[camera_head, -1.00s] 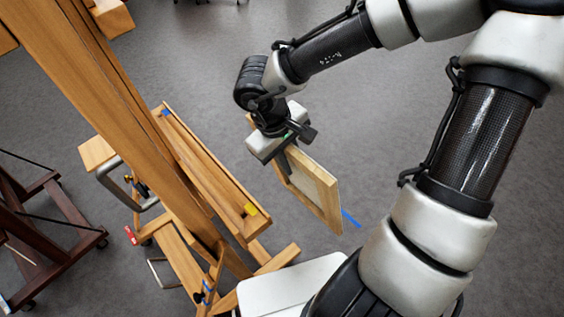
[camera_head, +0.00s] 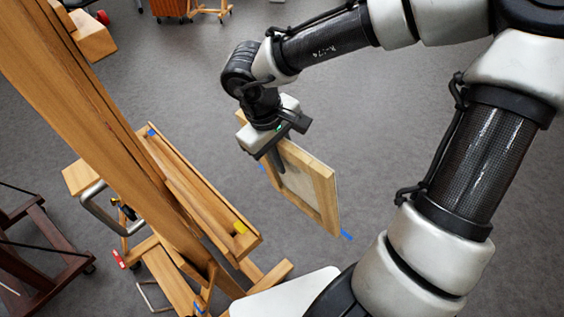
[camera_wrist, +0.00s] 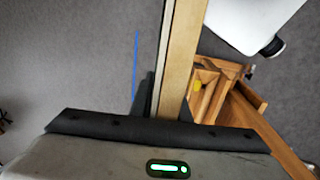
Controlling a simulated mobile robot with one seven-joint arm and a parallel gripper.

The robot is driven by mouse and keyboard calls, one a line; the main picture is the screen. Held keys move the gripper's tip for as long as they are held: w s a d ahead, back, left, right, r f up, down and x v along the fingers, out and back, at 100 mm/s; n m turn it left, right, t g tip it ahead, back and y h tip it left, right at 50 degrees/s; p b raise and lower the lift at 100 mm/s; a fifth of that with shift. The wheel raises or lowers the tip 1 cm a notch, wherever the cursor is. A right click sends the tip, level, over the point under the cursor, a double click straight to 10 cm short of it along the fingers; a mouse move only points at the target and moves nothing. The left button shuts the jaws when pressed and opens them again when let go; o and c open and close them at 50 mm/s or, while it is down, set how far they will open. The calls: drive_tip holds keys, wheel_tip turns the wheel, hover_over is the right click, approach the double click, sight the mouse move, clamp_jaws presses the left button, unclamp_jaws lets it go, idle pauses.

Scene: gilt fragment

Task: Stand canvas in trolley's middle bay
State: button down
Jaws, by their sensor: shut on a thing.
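The canvas (camera_head: 326,198) is a pale panel on a light wooden stretcher frame, and its back side faces the head camera. My gripper (camera_head: 274,158) is shut on its upper edge. The canvas hangs below the jaws, roughly upright and clear of the easel. In the wrist view the canvas (camera_wrist: 183,50) shows edge-on as a long wooden strip rising from between the jaws (camera_wrist: 165,108).
A large wooden easel (camera_head: 115,125) stands close on the left, with a yellow piece on its ledge. A dark red-brown wheeled frame (camera_head: 38,245) is at the lower left. Blue tape (camera_head: 346,235) marks the grey floor. Open floor lies behind the canvas.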

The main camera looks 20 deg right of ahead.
drive_tip(key=w+d, duration=0.3)
drive_tip(key=d, duration=0.5)
drive_tip(key=w+d, duration=0.4)
drive_tip(key=d, duration=0.4)
idle(1.1)
drive_tip(key=shift+a, duration=0.1)
drive_tip(key=s+a+f+m, duration=0.1)
drive_tip(key=a+f, duration=0.3)
drive_tip(key=a, duration=0.6)
drive_tip(key=s+a+f+m+g, duration=0.1)
drive_tip(key=a+f+m, duration=0.2)
drive_tip(key=a, duration=0.7)
drive_tip(key=shift+f+m, duration=0.4)
drive_tip(key=shift+f, duration=0.55)
